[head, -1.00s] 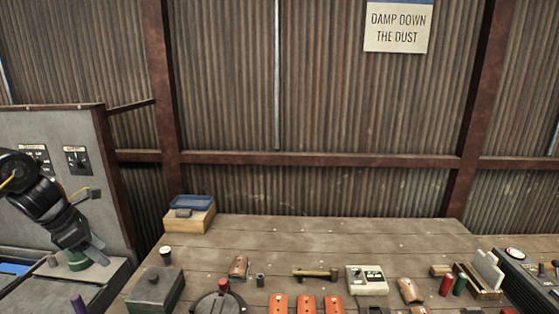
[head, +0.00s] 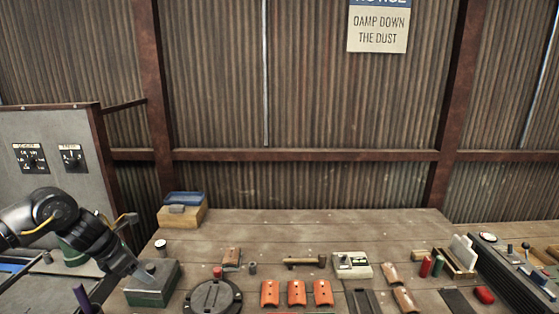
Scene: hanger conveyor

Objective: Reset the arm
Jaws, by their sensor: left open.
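My left gripper (head: 142,276) comes in from the left, its arm bent at a black joint. My right gripper is not in view.
A wooden bench (head: 300,233) carries a round dark plate (head: 214,297), several orange curved pieces (head: 297,292), a mallet (head: 304,262), a meter (head: 352,264) and a blue-topped box (head: 183,209). A grey control panel (head: 45,150) stands at left. The bench's back middle is clear.

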